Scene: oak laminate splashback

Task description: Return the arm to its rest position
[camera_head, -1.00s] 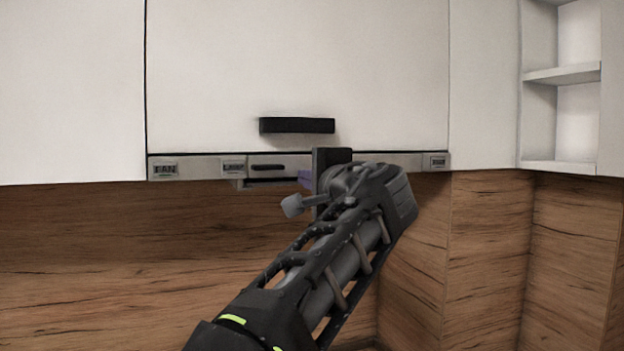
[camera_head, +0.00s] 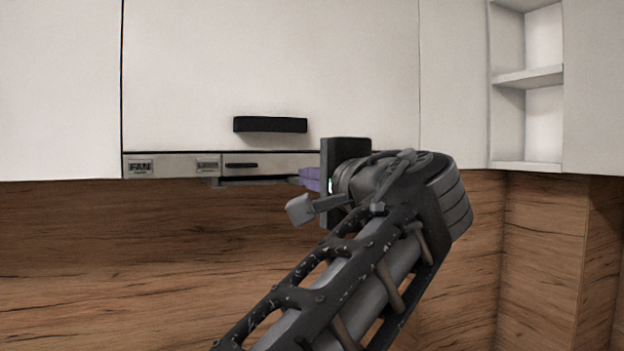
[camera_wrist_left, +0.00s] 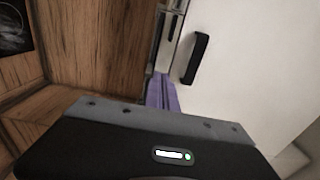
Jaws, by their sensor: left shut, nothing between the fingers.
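My left arm (camera_head: 335,270) reaches up from the bottom of the head view. Its black wrist block stands in front of the right part of the range hood strip. The purple fingers of my left gripper (camera_head: 310,179) show just left of that block, partly hidden by it. In the left wrist view the gripper (camera_wrist_left: 161,92) shows as two purple fingers lying together, shut and empty. They point toward the cabinet and hood, and I see no contact. My right gripper is in neither view.
The hood strip (camera_head: 178,166) with labelled buttons runs under a white cabinet door (camera_head: 270,60) with a black handle (camera_head: 270,125). Open shelves (camera_head: 528,78) stand at the right. Wood splashback (camera_head: 130,260) covers the wall below, with free room at lower left.

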